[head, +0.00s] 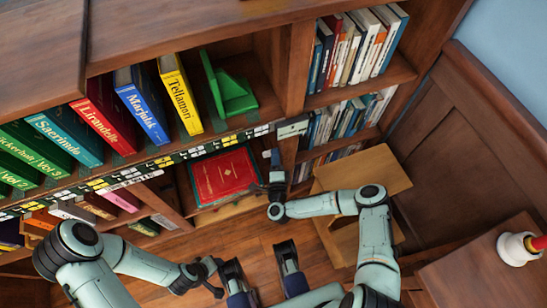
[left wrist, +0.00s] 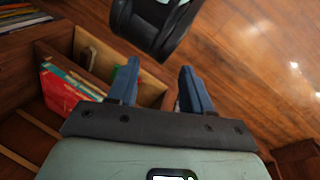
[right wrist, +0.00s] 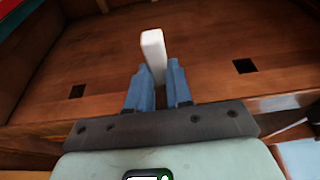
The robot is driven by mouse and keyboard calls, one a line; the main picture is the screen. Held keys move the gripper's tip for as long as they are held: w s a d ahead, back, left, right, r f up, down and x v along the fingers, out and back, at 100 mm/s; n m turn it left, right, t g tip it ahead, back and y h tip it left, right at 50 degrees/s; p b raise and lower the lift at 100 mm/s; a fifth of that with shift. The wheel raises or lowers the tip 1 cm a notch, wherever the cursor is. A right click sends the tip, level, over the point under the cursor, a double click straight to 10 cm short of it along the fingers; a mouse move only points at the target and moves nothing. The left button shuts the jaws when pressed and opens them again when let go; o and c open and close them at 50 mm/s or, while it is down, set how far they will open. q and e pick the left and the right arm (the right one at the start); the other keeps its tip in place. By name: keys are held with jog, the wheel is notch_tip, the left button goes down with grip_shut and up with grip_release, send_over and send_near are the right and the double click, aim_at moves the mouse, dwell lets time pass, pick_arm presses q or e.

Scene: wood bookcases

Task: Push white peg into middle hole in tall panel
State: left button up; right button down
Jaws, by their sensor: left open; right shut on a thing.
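The white peg (right wrist: 153,55) is between the blue fingertips of my right gripper (right wrist: 158,85) in the right wrist view. The gripper is shut on it. The peg lies in front of a wooden panel (right wrist: 205,55), between two dark square holes, one on the left (right wrist: 76,91) and one on the right (right wrist: 245,66). No hole shows at the peg; I cannot tell whether it is in one. In the head view my right gripper (head: 276,160) is beside the upright panel (head: 288,155). My left gripper (left wrist: 160,88) is open and empty, away from the panel.
A red book (head: 225,175) lies in the lower compartment left of the panel. Upright coloured books and a green bookend (head: 232,92) stand on the shelf above. A wooden stool-like piece (head: 385,172) stands at the right. A white and red object (head: 518,248) sits at the far right.

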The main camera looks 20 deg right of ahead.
jog(key=shift+d, duration=0.2)
jog(key=c, duration=0.9)
grip_release()
jog(key=shift+c, duration=0.2)
jog(key=shift+w+d+r, duration=0.1)
jog(key=shift+d+r, duration=0.05)
pick_arm(q)
jog(key=shift+g+h, duration=0.3)
jog(key=shift+g, duration=0.5)
jog(key=s+r, duration=0.1)
jog(key=s+d+r+p, duration=0.1)
jog(key=s, duration=0.1)
jog(key=s+d+p, duration=0.1)
jog(key=shift+s+d+r, duration=0.1)
jog(key=shift+s+r, duration=0.25)
jog(key=shift+r, duration=0.05)
pick_arm(e)
jog(key=v, duration=1.4)
jog(key=shift+a+f, duration=0.25)
jog(key=shift+w, duration=0.1)
